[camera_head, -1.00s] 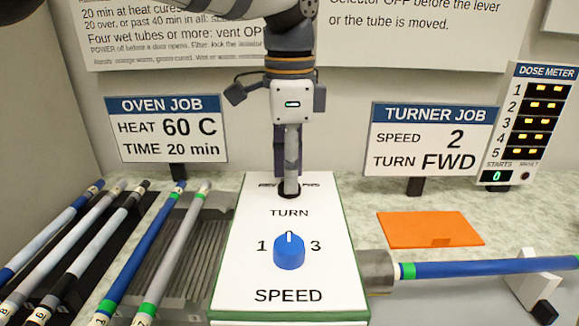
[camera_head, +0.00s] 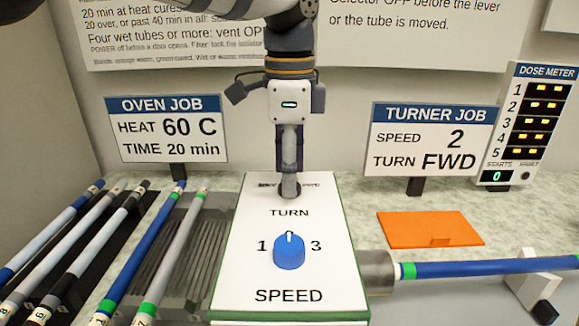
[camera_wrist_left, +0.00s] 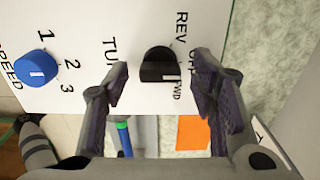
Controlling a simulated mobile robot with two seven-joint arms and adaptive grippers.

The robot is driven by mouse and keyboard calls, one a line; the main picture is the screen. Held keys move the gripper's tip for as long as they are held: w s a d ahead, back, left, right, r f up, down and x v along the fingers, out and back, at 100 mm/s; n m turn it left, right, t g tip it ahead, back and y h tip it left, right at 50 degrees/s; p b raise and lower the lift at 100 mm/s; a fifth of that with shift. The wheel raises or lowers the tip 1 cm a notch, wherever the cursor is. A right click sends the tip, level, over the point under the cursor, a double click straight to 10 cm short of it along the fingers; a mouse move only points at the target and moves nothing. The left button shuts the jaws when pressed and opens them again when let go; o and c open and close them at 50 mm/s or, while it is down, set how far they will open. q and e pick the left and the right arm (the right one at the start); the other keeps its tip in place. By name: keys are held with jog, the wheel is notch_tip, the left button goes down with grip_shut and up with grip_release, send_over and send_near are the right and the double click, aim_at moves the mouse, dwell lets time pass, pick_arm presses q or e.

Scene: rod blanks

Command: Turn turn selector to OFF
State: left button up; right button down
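The turn selector is a black knob (camera_wrist_left: 158,66) on the white turner panel (camera_head: 257,222), by the labels REV, OFF and FWD. In the left wrist view it lies between the two fingers of my left gripper (camera_wrist_left: 161,68), which are apart. I cannot tell whether they touch it. In the head view my left gripper (camera_head: 290,188) points down over the knob and hides most of it and its labels. The knob's pointer is hard to read; a light mark shows near FWD. My right gripper is not in view.
A blue speed knob (camera_head: 289,252) sits nearer on the panel. A blue tube (camera_head: 470,268) extends right from the turner. Several rods lie in racks at left, including a blue one (camera_head: 140,255). An orange mat (camera_head: 425,229) and two job signs stand behind.

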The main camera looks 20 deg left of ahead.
pick_arm(q)
notch_tip(320, 180, up, 12)
dwell(0.5)
